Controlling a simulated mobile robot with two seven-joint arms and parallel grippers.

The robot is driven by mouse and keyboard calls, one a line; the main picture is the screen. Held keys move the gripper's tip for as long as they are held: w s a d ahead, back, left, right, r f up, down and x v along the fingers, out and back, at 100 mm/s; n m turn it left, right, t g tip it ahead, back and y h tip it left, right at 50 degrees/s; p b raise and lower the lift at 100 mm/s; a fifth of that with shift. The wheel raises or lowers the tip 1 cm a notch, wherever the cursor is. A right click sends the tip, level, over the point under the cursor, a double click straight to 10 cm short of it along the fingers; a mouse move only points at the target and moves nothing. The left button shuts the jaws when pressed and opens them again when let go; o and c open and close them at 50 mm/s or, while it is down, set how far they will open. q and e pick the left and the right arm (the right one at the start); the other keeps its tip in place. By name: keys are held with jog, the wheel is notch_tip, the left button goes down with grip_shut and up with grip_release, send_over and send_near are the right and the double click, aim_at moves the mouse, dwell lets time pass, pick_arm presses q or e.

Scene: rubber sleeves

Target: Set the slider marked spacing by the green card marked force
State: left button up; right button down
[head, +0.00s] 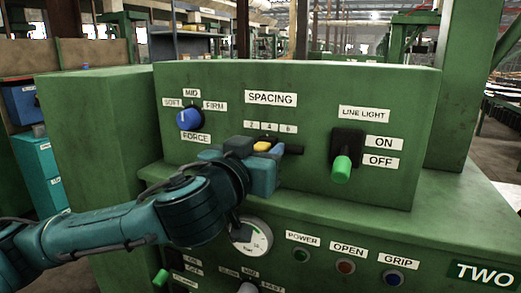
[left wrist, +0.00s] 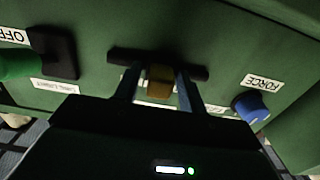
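The spacing slider has a yellow knob (head: 262,147) in a dark horizontal slot (head: 293,150), below the white SPACING label (head: 270,99) and a row of small number labels. The knob stands near the middle number, which looks like 4. The knob also shows in the left wrist view (left wrist: 160,82). My left gripper (head: 263,153) is at the slider. In the wrist view its fingers stand on either side of the knob, with a small gap at each side. The FORCE label (head: 196,138) is white, under the blue dial (head: 190,118). I see no green card. My right gripper is out of view.
A green-handled LINE LIGHT lever (head: 342,167) sits right of the slider, hanging down towards OFF. A gauge (head: 253,238) is below my left gripper. Several buttons, among them the blue GRIP button (head: 393,278), sit on the lower panel.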

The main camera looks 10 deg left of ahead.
pick_arm(q)
grip_shut()
jog(key=shift+w+a, duration=0.15)
jog(key=shift+a, duration=0.65)
jog(key=shift+w+a, duration=0.15)
jog(key=shift+a, duration=0.65)
jog(key=shift+w+a, duration=0.1)
jog(key=shift+a, duration=0.25)
jog(key=shift+c, duration=0.6)
grip_release()
jog(key=shift+o, duration=1.3)
jog(key=shift+a, duration=0.1)
